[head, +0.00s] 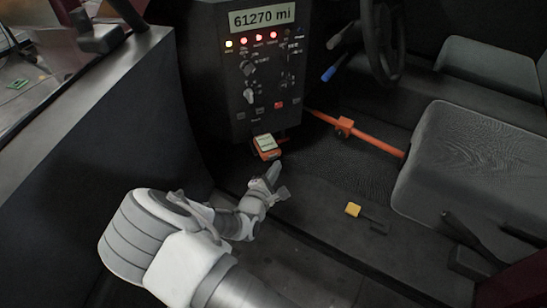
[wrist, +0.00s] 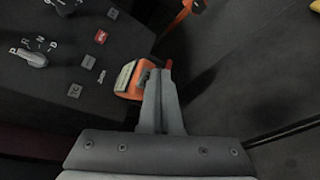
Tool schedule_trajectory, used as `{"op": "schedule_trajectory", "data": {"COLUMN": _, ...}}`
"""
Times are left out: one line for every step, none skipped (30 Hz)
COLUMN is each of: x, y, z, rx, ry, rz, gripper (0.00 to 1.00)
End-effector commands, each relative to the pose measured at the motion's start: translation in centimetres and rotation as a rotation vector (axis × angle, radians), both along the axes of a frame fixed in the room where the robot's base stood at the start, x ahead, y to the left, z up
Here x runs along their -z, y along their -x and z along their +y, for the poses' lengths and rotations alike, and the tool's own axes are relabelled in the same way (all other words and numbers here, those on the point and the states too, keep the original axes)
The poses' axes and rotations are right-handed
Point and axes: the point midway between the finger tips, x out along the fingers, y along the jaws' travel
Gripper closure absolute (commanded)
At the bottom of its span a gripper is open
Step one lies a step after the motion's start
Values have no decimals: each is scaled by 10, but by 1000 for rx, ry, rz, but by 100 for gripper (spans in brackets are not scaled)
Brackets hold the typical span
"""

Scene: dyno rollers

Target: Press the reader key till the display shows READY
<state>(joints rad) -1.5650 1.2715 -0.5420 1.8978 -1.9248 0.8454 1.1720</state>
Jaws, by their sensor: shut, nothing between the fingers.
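The reader is a small orange handheld unit (head: 267,147) with a pale display, at the foot of the black dash panel. It also shows in the wrist view (wrist: 132,82), partly hidden behind my fingers. Its display text is too small to read, and its key cannot be made out. My gripper (head: 273,172) is shut and empty, just below and in front of the reader. In the wrist view my fingertips (wrist: 160,72) overlap the reader's right side; whether they touch it I cannot tell. A small red part (wrist: 169,64) shows just beyond the tips.
The dash panel (head: 262,75) has knobs, lit lamps and a screen reading 61270 mi. An orange bar (head: 360,135) runs right toward the seat (head: 465,165). A dark wall (head: 110,140) is at left.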

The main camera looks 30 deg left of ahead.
Motion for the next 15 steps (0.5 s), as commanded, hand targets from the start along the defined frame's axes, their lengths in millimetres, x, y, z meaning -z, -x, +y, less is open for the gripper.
{"op": "schedule_trajectory", "data": {"x": 0, "y": 0, "z": 0, "rx": 0, "ry": 0, "rz": 0, "gripper": 100}}
{"op": "schedule_trajectory", "data": {"x": 0, "y": 0, "z": 0, "rx": 0, "ry": 0, "rz": 0, "gripper": 100}}
{"op": "schedule_trajectory", "data": {"x": 0, "y": 0, "z": 0, "rx": 0, "ry": 0, "rz": 0, "gripper": 100}}
{"op": "schedule_trajectory", "data": {"x": 0, "y": 0, "z": 0, "rx": 0, "ry": 0, "rz": 0, "gripper": 100}}
{"op": "schedule_trajectory", "data": {"x": 0, "y": 0, "z": 0, "rx": 0, "ry": 0, "rz": 0, "gripper": 100}}
{"op": "schedule_trajectory", "data": {"x": 0, "y": 0, "z": 0, "rx": 0, "ry": 0, "rz": 0, "gripper": 100}}
{"op": "schedule_trajectory", "data": {"x": 0, "y": 0, "z": 0, "rx": 0, "ry": 0, "rz": 0, "gripper": 100}}
{"op": "schedule_trajectory", "data": {"x": 0, "y": 0, "z": 0, "rx": 0, "ry": 0, "rz": 0, "gripper": 100}}
{"op": "schedule_trajectory", "data": {"x": 0, "y": 0, "z": 0, "rx": 0, "ry": 0, "rz": 0, "gripper": 100}}
{"op": "schedule_trajectory", "data": {"x": 0, "y": 0, "z": 0, "rx": 0, "ry": 0, "rz": 0, "gripper": 100}}
{"op": "schedule_trajectory", "data": {"x": 0, "y": -1, "z": 1, "rx": 0, "ry": -1, "rz": 0, "gripper": 100}}
{"op": "schedule_trajectory", "data": {"x": 0, "y": -1, "z": 1, "rx": 0, "ry": -1, "rz": 0, "gripper": 100}}
{"op": "schedule_trajectory", "data": {"x": 0, "y": -2, "z": 2, "rx": 0, "ry": -1, "rz": 0, "gripper": 100}}
{"op": "schedule_trajectory", "data": {"x": 0, "y": -2, "z": 3, "rx": 0, "ry": -1, "rz": 0, "gripper": 100}}
{"op": "schedule_trajectory", "data": {"x": 0, "y": -3, "z": 4, "rx": 0, "ry": -1, "rz": 0, "gripper": 100}}
